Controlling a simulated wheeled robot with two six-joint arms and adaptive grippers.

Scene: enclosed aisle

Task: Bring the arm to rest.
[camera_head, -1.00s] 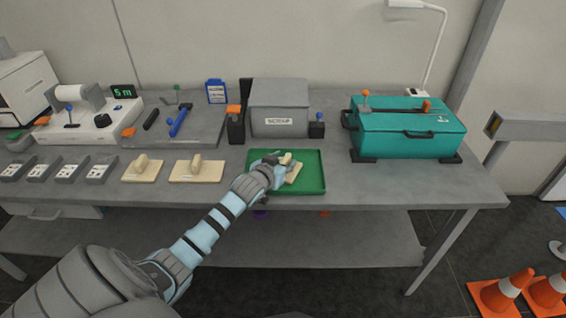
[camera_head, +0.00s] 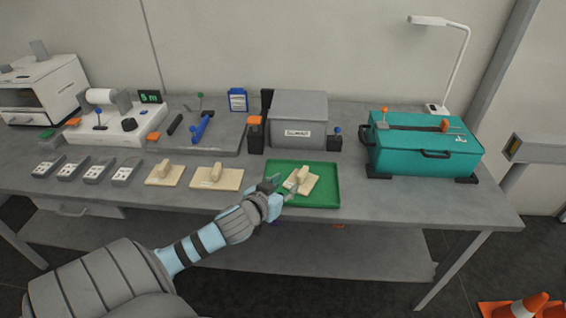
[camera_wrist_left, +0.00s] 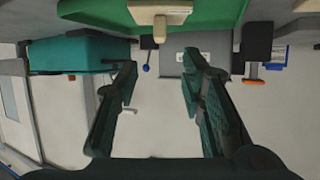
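My left gripper (camera_head: 279,190) is at the left front part of the green tray (camera_head: 325,194), just left of a pale wooden block with an upright knob (camera_head: 301,181). The block lies in the tray, apart from the fingers. In the left wrist view, which looks upside down, the two dark fingers (camera_wrist_left: 158,80) stand wide apart with nothing between them. The block's knob (camera_wrist_left: 160,27) and the tray (camera_wrist_left: 90,10) show at the top there. My right gripper is in neither view.
Two similar wooden blocks (camera_head: 217,178) (camera_head: 164,173) lie left of the tray. A grey box (camera_head: 299,118) stands behind it, and a teal case (camera_head: 424,150) to the right. Small grey socket plates (camera_head: 126,171) line the left. Orange cones (camera_head: 525,307) stand on the floor at right.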

